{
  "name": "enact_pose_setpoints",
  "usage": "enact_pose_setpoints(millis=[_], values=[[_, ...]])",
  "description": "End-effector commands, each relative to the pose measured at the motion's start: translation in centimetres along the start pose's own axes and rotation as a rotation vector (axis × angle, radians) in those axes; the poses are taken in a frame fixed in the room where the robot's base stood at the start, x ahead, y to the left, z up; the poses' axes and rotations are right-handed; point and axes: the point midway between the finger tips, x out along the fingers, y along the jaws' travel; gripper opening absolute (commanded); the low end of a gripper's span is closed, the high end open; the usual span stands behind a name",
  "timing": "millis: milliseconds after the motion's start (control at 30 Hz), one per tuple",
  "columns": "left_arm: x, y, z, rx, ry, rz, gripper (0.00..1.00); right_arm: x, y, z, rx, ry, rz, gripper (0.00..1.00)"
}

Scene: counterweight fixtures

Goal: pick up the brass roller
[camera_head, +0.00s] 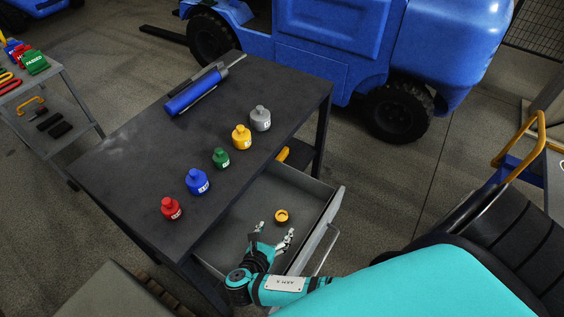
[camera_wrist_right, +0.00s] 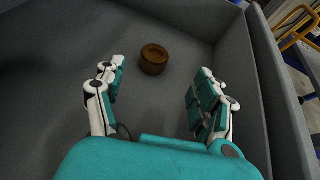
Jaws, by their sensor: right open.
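The brass roller (camera_head: 282,216), a small round yellow-brown piece with a hollow in its top, lies on the floor of the open grey drawer (camera_head: 319,232). In the right wrist view the brass roller (camera_wrist_right: 154,59) is ahead of the fingertips, between their lines and nearer the left finger. My right gripper (camera_head: 273,234) is over the drawer, open and empty, just short of the roller. The right wrist view also shows the right gripper (camera_wrist_right: 158,82) with its two fingers spread wide apart. My left gripper is not in view.
Red (camera_head: 172,208), blue (camera_head: 198,181), green (camera_head: 221,158), yellow (camera_head: 241,137) and grey (camera_head: 260,118) weights stand in a row on the dark table (camera_head: 130,165). A blue cylinder (camera_head: 195,95) lies behind them. Drawer walls surround the roller; the drawer floor around it is clear.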

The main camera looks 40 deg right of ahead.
Motion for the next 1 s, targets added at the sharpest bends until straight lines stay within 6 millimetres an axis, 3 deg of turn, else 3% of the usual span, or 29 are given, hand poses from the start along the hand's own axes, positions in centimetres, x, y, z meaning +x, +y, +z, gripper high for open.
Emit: enact_pose_setpoints(millis=[67, 367, 633, 933, 1000], values=[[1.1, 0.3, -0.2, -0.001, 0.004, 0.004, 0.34, 0.6, 0.0, -1.0, 0.0, -0.001, 0.0, 0.71], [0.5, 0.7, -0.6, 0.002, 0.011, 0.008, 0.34, 3.5, 0.2, -0.4, 0.0, -0.003, -0.001, 0.71], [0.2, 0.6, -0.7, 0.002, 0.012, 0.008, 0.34, 7.2, 0.8, 0.1, -0.001, -0.001, -0.001, 0.71], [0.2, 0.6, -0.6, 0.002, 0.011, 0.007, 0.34, 7.9, 0.7, 0.0, 0.0, 0.002, 0.001, 0.71], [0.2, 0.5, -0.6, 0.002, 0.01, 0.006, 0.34, 7.9, 0.7, 0.0, 0.0, 0.002, 0.0, 0.64]])
